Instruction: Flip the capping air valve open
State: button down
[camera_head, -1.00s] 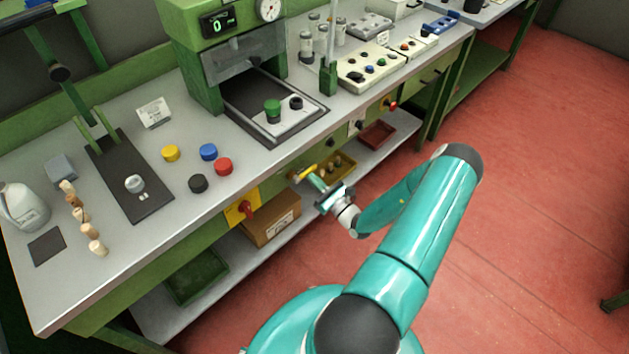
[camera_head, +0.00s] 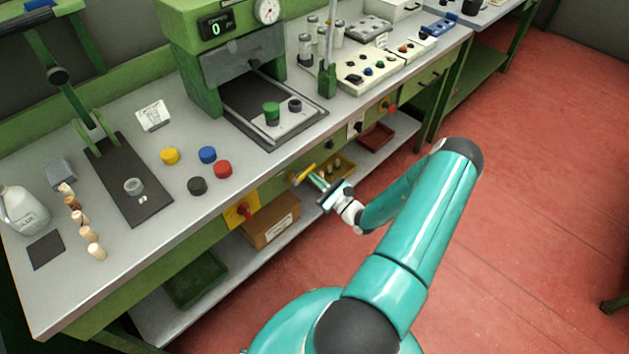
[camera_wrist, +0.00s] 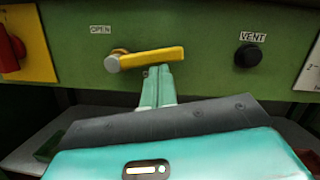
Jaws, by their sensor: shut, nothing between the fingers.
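The air valve's yellow lever (camera_wrist: 152,57) is on the green front panel of the bench. In the wrist view it points right and slightly upward from its round pivot (camera_wrist: 117,60) at the left, below and right of the OPEN label (camera_wrist: 100,30). In the head view the lever (camera_head: 305,174) shows at the bench front edge. My gripper (camera_wrist: 159,70) is shut and empty. Its fingertips are just under the middle to outer part of the lever. Whether they touch it I cannot tell. The gripper also shows in the head view (camera_head: 314,177).
A black VENT knob (camera_wrist: 248,55) is to the right of the lever. A red switch on a yellow plate (camera_wrist: 25,50) is to the left. Below are a shelf with a cardboard box (camera_head: 270,225) and a yellow tray (camera_head: 343,168) holding corks.

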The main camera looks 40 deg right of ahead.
notch_tip(320, 180, up, 3)
jog(key=n+y, duration=0.1)
jog(key=n, duration=0.2)
jog(key=n+g+y, duration=0.1)
jog(key=n, duration=0.2)
jog(key=shift+n, duration=0.4)
jog(key=n, duration=0.1)
jog(key=r+n, duration=0.1)
jog(key=n+g, duration=0.1)
jog(key=n, duration=0.1)
jog(key=shift+a+r+y, duration=0.35)
jog(key=shift+a+y, duration=0.05)
jog(key=n, duration=0.2)
jog(key=a+r+n+g, duration=0.1)
jog(key=shift+a+r+n+y, duration=0.2)
jog(key=shift+n+y, duration=0.1)
jog(key=shift+n, duration=0.1)
jog(key=shift+d+f, duration=0.1)
jog(key=shift+d, duration=0.05)
send_near(311, 170)
jog(key=shift+s+d+r, duration=0.9)
jog(key=shift+r, duration=0.05)
